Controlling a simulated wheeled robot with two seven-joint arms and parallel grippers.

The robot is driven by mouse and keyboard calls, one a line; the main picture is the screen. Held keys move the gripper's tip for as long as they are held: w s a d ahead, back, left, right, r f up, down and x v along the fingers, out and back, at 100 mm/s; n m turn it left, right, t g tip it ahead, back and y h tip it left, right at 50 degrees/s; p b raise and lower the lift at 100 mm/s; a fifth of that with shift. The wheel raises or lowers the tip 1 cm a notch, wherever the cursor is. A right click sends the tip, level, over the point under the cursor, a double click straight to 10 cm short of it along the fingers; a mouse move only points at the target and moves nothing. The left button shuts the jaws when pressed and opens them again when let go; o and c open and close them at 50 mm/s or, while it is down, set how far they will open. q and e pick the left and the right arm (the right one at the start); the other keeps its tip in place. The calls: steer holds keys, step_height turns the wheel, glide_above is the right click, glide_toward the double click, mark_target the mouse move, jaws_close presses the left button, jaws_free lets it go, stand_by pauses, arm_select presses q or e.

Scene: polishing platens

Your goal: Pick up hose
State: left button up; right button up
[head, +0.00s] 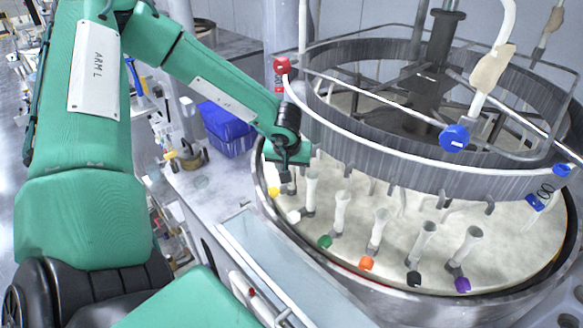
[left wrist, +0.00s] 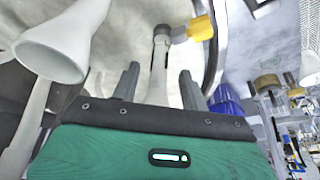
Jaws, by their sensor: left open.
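Several short whitish hoses with coloured end pieces stand on the pale round platen (head: 400,220). The hose with the yellow end piece (head: 273,191) is at the platen's left edge, largely hidden by my left gripper (head: 289,178) in the head view. In the left wrist view, the yellow-ended hose (left wrist: 158,72) lies between the two dark fingers of my left gripper (left wrist: 160,84). The fingers are open, with a gap visible on both sides of it. The white-ended hose (head: 310,192) stands just to the right. My right gripper is out of view.
Further hoses with green (head: 325,241), orange (head: 367,263), black (head: 414,278) and purple (head: 462,284) ends stand along the platen. A large grey ring (head: 400,165) with hooks hangs above them. A blue bin (head: 228,128) stands behind at left. Pale wide-mouthed hoses are close in the wrist view (left wrist: 62,50).

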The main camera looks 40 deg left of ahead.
arm_select(q)
steer(key=shift+w+f, duration=0.15)
steer(key=shift+f, duration=0.2)
jaws_close()
steer(key=shift+r, duration=0.1)
